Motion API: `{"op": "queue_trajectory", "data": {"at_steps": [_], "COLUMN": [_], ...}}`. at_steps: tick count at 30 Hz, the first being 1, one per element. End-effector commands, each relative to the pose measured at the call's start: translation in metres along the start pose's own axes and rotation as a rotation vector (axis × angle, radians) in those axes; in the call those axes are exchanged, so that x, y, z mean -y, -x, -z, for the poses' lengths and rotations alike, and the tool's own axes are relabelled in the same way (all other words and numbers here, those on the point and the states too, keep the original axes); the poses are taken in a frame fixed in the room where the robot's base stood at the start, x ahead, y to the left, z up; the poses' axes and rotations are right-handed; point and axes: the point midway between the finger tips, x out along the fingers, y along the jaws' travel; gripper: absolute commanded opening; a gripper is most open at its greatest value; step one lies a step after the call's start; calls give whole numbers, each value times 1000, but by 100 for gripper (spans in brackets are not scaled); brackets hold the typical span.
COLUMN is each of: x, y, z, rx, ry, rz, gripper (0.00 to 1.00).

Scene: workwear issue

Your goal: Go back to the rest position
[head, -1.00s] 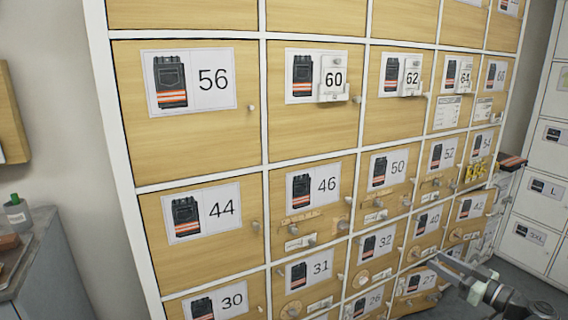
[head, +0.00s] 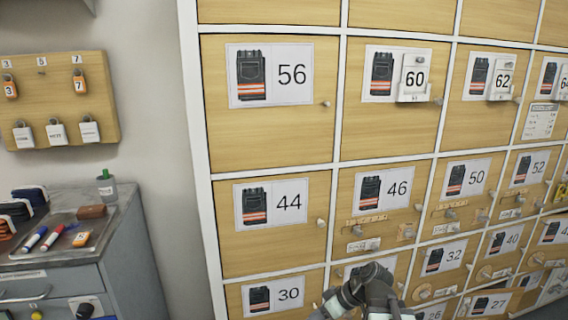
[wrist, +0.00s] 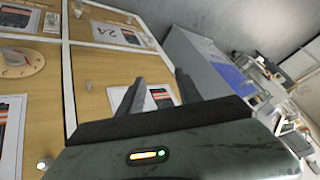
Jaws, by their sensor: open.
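My gripper shows in the wrist view (wrist: 160,90) with its two dark fingers spread apart and nothing between them. In the head view my arm shows at the bottom, in front of the lower locker doors; its fingertips cannot be made out there. The locker wall (head: 338,190) has wooden doors with numbered trouser labels, such as the 56 door (head: 265,125) and the 44 door (head: 270,240). All the doors that I see well look closed. In the wrist view a locker door (wrist: 110,65) lies close beyond the fingers.
A grey cabinet (head: 165,260) stands left of the lockers. On it are a tray (head: 22,258) with markers, a brown block (head: 91,211) and a small bottle (head: 106,184). A key board (head: 75,120) with tags hangs above. A bare wall strip lies between.

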Motion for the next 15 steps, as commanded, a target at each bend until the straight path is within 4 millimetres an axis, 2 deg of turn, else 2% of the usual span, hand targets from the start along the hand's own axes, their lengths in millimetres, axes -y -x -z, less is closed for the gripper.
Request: {"op": "queue_trajectory", "data": {"at_steps": [1,2,5,10,13,15], "x": [9,11,6,-26,-36,-35], "y": [-16,-21,-25,3,17,16], "z": [-8,-14,-40,-86,-101,-100], "rx": [95,148,300,441,458,429], "ry": [-43,-80,-227,-541,-719,-846], "rz": [-22,-46,-161,-421,-547,-582], "gripper": [42,42,42,42,42,42]}}
